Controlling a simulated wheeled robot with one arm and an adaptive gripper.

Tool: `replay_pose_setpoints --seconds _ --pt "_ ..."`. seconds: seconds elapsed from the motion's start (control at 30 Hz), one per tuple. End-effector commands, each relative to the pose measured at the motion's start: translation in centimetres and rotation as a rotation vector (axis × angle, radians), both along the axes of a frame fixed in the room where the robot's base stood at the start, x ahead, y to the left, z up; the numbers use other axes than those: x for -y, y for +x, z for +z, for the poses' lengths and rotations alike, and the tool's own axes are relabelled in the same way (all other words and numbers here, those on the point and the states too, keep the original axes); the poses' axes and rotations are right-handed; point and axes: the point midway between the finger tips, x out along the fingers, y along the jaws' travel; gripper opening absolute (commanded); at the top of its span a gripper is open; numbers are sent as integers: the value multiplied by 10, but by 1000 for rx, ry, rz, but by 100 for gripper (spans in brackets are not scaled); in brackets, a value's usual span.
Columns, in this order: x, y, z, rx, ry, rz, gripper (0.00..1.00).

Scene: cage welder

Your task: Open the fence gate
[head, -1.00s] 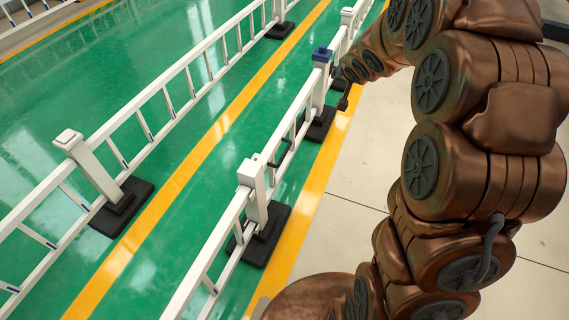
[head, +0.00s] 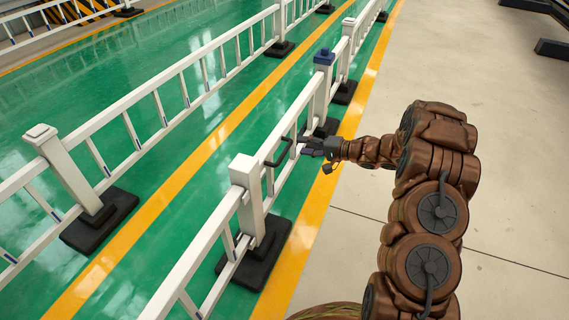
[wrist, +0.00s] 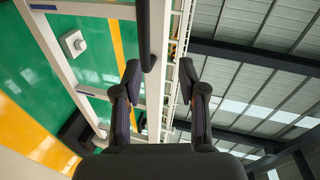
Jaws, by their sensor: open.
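The white fence gate (head: 284,178) is the short railing section between a plain white post (head: 249,200) and a post with a blue cap (head: 322,85). It stands in line with the fence and looks shut. A black handle (head: 280,152) is on its top rail. My gripper (head: 310,147) is at the gate's top rail, just right of the handle, reaching in from the right. In the wrist view the two fingers of my gripper (wrist: 158,82) are spread. A dark bar, seemingly the handle (wrist: 150,38), lies ahead between them. I cannot tell whether they touch.
A second white fence (head: 160,112) runs parallel on the left across the green floor. Black post bases (head: 262,262) stick out at floor level.

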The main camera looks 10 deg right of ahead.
Motion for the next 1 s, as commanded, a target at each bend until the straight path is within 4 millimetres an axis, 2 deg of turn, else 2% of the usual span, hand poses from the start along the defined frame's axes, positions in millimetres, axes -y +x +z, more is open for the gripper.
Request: replay_pose_setpoints --seconds 0.03,0.07,0.27,0.73,1.0 --pt "-1 -5 -16 -18 29 16 41" --pt "-1 -8 -19 -26 44 24 41" --pt "-8 -14 -26 -46 90 55 41" --pt "-50 16 -38 -46 88 54 41" --pt "-65 27 -40 -46 89 54 41"
